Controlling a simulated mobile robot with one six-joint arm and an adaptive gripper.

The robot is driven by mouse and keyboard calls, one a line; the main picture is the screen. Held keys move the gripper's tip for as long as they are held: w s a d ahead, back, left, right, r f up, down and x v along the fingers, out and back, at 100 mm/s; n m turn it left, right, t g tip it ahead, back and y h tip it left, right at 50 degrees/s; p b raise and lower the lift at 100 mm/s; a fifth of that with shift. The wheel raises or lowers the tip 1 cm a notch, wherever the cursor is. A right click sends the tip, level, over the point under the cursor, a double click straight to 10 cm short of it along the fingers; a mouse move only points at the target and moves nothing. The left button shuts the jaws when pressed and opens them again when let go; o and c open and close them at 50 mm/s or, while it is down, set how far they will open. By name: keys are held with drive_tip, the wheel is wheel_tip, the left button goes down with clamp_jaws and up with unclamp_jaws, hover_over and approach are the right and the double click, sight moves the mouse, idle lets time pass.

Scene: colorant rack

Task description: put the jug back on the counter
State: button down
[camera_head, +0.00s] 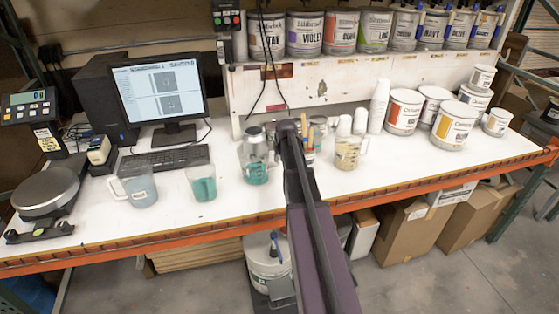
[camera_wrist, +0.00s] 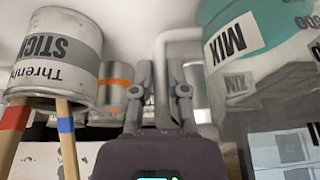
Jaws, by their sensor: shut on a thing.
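The jug (camera_head: 256,168) is clear with teal paint in it, left of the end of my arm in the head view. In the wrist view the jug (camera_wrist: 235,40) fills the right side, with a MIX label and a pale handle (camera_wrist: 165,48). My gripper (camera_wrist: 160,85) is shut on that handle. In the head view my arm mostly hides the gripper. The white counter (camera_head: 230,215) lies below the jug; I cannot tell whether the jug's base touches it.
A can of stirring sticks (camera_wrist: 55,60) stands close on the other side of my gripper. A clear jug (camera_head: 138,188) and a teal cup (camera_head: 202,183) stand to the left, another jug (camera_head: 347,153) to the right. Bare counter lies along the front edge.

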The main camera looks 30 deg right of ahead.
drive_tip(key=shift+f, duration=0.1)
drive_tip(key=c, duration=1.1)
unclamp_jaws()
drive_tip(key=o, duration=0.5)
drive_tip(key=shift+c, duration=0.2)
drive_tip(key=shift+r, duration=0.2)
drive_tip(key=p+v, duration=1.1)
drive_tip(key=shift+s+r, duration=0.2)
drive_tip(key=shift+r, duration=0.15)
drive_tip(key=shift+a, duration=0.15)
drive_tip(key=s+a+n+g, duration=0.1)
drive_tip(key=s+a, duration=0.5)
drive_tip(key=a, duration=0.4)
drive_tip(key=s+a+f+n+g, duration=0.1)
drive_tip(key=s+a+g, duration=0.1)
drive_tip(key=s+a, duration=0.4)
drive_tip(key=s+a+n+g+y, duration=0.1)
drive_tip(key=s+a, duration=0.6)
drive_tip(key=a, duration=0.8)
drive_tip(key=shift+f, duration=0.2)
